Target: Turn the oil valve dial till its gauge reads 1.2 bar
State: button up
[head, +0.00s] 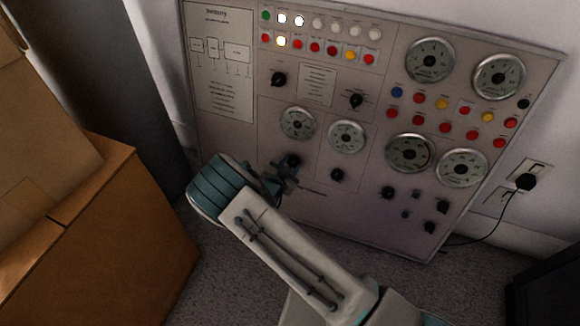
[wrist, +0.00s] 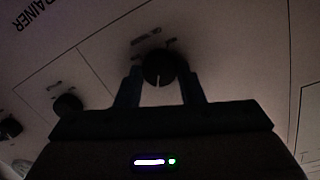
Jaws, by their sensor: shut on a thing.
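A black round dial (head: 293,160) sits on the grey panel (head: 310,215), below a round gauge (head: 298,123). My gripper (head: 284,172) is at this dial, and my arm comes up to it from below. In the wrist view, the two fingers stand on either side of the black dial (wrist: 158,66) and are shut on it. A pale pointer line on the dial points down in that view. The dial's label is too blurred to read, and the gauge's needle and numbers are too small to read.
A second gauge (head: 346,137) and its black dial (head: 337,174) lie just right. Another knob (wrist: 67,107) shows left in the wrist view. Lamps and larger gauges (head: 410,153) fill the upper and right panel. A cardboard box (head: 90,235) stands left; carpet lies below.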

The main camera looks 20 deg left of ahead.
jog(key=n, duration=0.5)
jog(key=shift+h, duration=0.3)
jog(key=n, duration=0.6)
jog(key=shift+a+f+t, duration=0.1)
jog(key=shift+f+t, duration=0.05)
jog(key=shift+t, duration=0.25)
jog(key=o, duration=1)
jog(key=shift+s, duration=0.1)
jog(key=p+v, duration=0.4)
jog(key=v, duration=0.9)
jog(key=shift+s+a, duration=0.2)
jog(key=shift+s, duration=0.1)
